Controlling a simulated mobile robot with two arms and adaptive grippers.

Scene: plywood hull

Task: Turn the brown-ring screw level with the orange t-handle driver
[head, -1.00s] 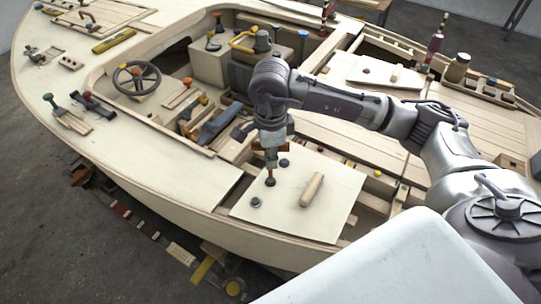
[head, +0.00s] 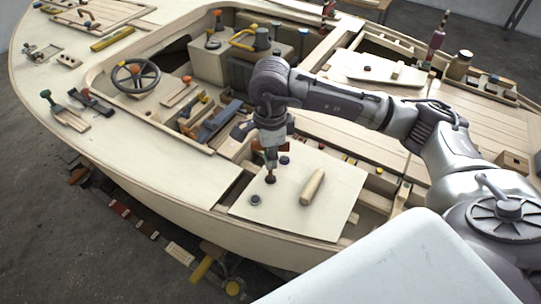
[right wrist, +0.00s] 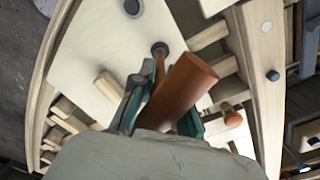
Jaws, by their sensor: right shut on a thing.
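The orange t-handle driver (right wrist: 182,88) is held in my right gripper (head: 270,146), whose teal fingers (right wrist: 160,112) close around it in the right wrist view. The driver points down at a pale plywood panel (head: 320,218). Its tip is at a dark, brownish screw (head: 270,179), seen from above in the right wrist view (right wrist: 160,49). I cannot tell whether the tip is seated or how high the screw head stands. Other dark screws sit nearby, one in front (head: 255,200) and one behind (head: 285,161). My left gripper is not in view.
A wooden grip (head: 312,187) is fixed on the panel, right of the driver. An open cockpit with a steering wheel (head: 136,76) lies behind left. Open bays with beams lie right of the panel (head: 375,200). The hull edge is in front.

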